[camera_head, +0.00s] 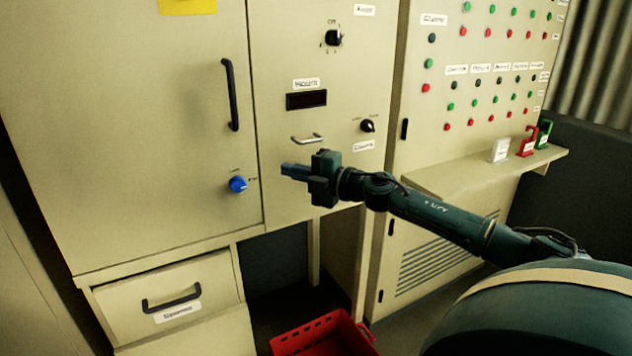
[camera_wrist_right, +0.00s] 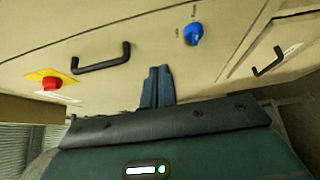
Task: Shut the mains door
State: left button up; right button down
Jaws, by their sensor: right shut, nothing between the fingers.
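A large beige cabinet door (camera_head: 150,130) with a black vertical handle (camera_head: 230,95) and a blue knob (camera_head: 237,184) fills the left of the head view. I take it to be the mains door, but no label confirms this. It looks flush or nearly flush with the panel beside it; a small gap cannot be ruled out. My right gripper (camera_head: 284,169) is shut and empty, fingers pointing left, in front of the seam right of the blue knob. In the right wrist view its fingers (camera_wrist_right: 157,87) are together below the handle (camera_wrist_right: 102,60) and blue knob (camera_wrist_right: 193,34). My left gripper is out of view.
The neighbouring panel has a small metal handle (camera_head: 307,139) and black knobs. A button panel (camera_head: 480,70) and a shelf (camera_head: 490,170) with small padlock-like items stand right. A drawer (camera_head: 170,295) is at lower left; a red crate (camera_head: 325,335) sits on the floor.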

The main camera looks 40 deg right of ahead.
jog(key=v, duration=0.3)
jog(key=b+v, duration=0.1)
jog(key=v, duration=0.1)
jog(key=shift+w+d+r, duration=0.15)
jog(key=shift+d, duration=0.1)
